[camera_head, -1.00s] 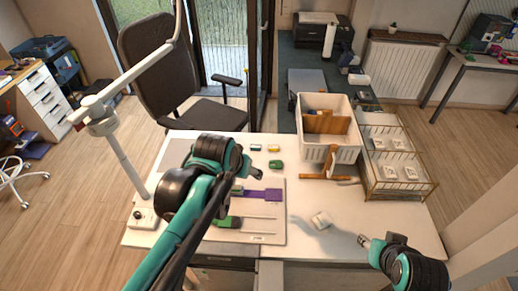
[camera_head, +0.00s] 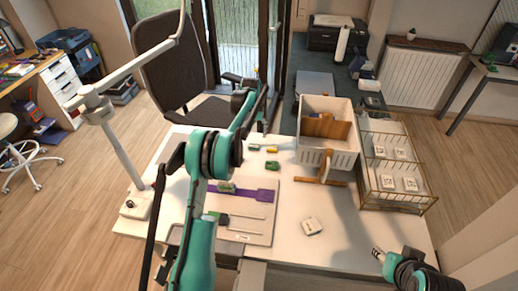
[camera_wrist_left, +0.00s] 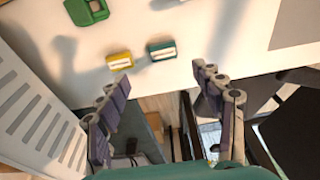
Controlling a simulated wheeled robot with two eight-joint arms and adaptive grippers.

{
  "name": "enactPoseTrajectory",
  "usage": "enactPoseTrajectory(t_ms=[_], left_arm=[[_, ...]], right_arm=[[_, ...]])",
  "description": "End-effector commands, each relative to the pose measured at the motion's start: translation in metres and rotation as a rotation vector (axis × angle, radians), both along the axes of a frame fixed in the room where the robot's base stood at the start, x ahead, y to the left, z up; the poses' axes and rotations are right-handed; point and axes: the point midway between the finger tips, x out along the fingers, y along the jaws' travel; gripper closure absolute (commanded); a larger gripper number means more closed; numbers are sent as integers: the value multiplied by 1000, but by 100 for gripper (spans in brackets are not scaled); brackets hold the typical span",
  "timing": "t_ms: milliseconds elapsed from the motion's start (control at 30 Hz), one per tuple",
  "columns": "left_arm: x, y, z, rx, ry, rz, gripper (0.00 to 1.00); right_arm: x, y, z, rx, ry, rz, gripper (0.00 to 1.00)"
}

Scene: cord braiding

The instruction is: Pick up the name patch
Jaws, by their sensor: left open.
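No piece is readable as the name patch. Candidates are a small teal piece with a pale top (camera_head: 254,147) and a yellow one (camera_head: 272,150), side by side at the table's far edge, and a white square piece (camera_head: 312,226) near the front. In the left wrist view the teal piece (camera_wrist_left: 161,50) and yellow piece (camera_wrist_left: 120,61) lie just beyond the fingertips. My left gripper (camera_wrist_left: 157,76) is open and empty, fingers spread; in the head view it (camera_head: 262,97) is small and dark above the far edge. My right gripper (camera_head: 378,252) is low at right, apart from everything.
A green piece (camera_head: 272,166) lies near the yellow one. A board (camera_head: 262,232) with a purple strip (camera_head: 262,195) lies mid-table. A white basket (camera_head: 327,155) and a wire rack (camera_head: 398,205) stand at right. A lamp post (camera_head: 122,155) rises at left.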

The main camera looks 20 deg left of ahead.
Motion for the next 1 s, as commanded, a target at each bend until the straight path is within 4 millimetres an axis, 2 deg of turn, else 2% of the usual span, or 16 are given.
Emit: enactPoseTrajectory(t_ms=[100, 467, 733, 1000], left_arm=[[5, 8, -18, -4, 13, 8, 33], [11, 11, -55, -4, 17, 10, 33], [16, 13, -94, -5, 16, 9, 33], [17, 13, -98, -4, 15, 9, 33]], right_arm=[[0, 0, 0, 0, 0, 0, 60], [0, 0, -13, 0, 0, 0, 60], [0, 0, -31, 0, 0, 0, 60], [0, 0, -31, 0, 0, 0, 60]])
